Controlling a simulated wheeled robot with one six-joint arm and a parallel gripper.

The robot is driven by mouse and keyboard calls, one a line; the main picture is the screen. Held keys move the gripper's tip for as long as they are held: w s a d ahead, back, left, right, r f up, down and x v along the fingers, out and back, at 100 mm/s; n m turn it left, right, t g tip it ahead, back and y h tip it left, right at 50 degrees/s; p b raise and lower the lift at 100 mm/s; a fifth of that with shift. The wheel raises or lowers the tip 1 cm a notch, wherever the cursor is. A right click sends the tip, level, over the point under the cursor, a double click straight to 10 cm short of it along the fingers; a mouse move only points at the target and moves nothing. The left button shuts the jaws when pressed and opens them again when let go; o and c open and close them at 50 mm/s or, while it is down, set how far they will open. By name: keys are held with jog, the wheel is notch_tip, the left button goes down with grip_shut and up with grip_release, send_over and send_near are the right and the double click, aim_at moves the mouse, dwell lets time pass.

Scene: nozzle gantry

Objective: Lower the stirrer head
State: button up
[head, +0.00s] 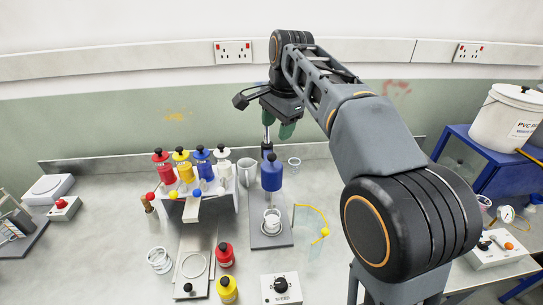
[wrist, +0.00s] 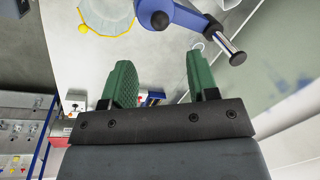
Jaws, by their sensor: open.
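The blue stirrer head (head: 271,175) with a black knob on top sits on an upright metal post (head: 267,133), above a grey base plate (head: 284,236). A white-ringed vessel (head: 271,222) stands on the plate below the head. In the wrist view the blue head (wrist: 188,14) is at the top edge, with the post's bright end (wrist: 237,58) to its right. My gripper (head: 283,127) is above the head, near the post top. In the wrist view my gripper (wrist: 158,62) has its green fingers apart with nothing between them. It appears clear of the head and post.
A rack with red, yellow, blue and white bottles (head: 202,165) stands left of the stirrer. A white mug (head: 247,173) and a small glass (head: 294,163) are close by. A speed box (head: 281,288) is in front.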

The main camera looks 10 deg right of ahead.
aim_at(272, 157)
jog(key=f, duration=0.3)
jog(key=w+f, duration=0.1)
jog(key=f, duration=0.3)
jog(key=a+f, duration=0.1)
jog(key=f, duration=0.3)
jog(key=shift+w+a, duration=0.1)
jog(key=shift+w, duration=0.25)
grip_shut()
